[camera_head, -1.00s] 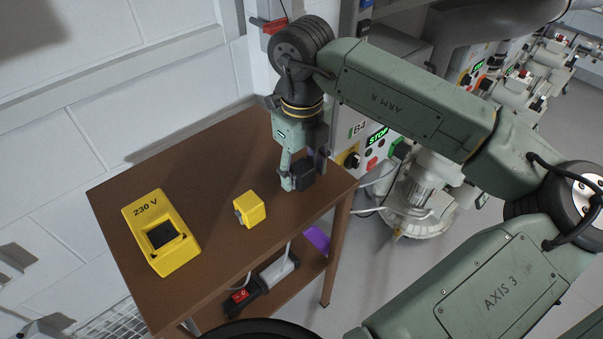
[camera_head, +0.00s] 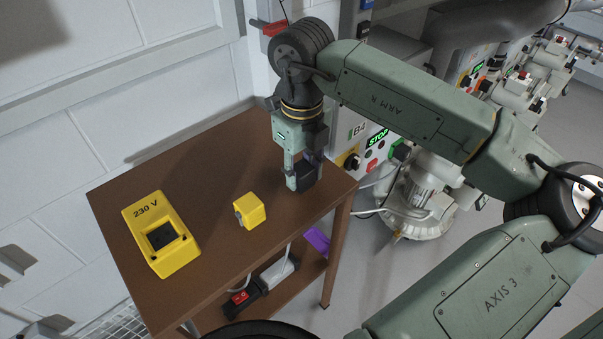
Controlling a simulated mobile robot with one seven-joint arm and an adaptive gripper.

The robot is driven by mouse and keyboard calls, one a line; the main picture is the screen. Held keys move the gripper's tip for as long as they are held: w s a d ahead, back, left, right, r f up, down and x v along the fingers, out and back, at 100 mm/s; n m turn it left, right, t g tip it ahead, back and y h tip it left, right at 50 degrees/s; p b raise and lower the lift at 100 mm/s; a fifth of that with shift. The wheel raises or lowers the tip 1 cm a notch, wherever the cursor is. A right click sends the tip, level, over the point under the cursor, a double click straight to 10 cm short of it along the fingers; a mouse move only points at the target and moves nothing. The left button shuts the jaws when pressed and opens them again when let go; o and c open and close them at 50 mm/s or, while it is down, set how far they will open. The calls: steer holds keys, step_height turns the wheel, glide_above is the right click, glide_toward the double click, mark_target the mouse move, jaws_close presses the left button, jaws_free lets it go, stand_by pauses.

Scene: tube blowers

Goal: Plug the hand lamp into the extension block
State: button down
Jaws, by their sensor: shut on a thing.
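My gripper (camera_head: 302,176) points down at the right end of the brown table. Its fingers are closed on a small dark block (camera_head: 305,180), low at the tabletop; I cannot tell whether the block touches it or whether it is the lamp's plug. A yellow box marked 230 V (camera_head: 172,258), with a dark square socket in its top, lies at the table's left. A small yellow cube-like piece (camera_head: 251,209) with a grey face stands between the box and my gripper. No hand lamp can be made out for certain.
The brown table (camera_head: 200,165) is bare behind the yellow pieces. On its lower shelf lie a black and red item (camera_head: 245,299), a white item (camera_head: 280,270) and a purple item (camera_head: 317,239). A white wall stands behind; machine panels (camera_head: 372,150) stand close right of my gripper.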

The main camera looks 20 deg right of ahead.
mark_target(302, 168)
steer(key=shift+r, duration=0.1)
steer(key=shift+r+p, duration=1.55)
steer(key=shift+r, duration=1.35)
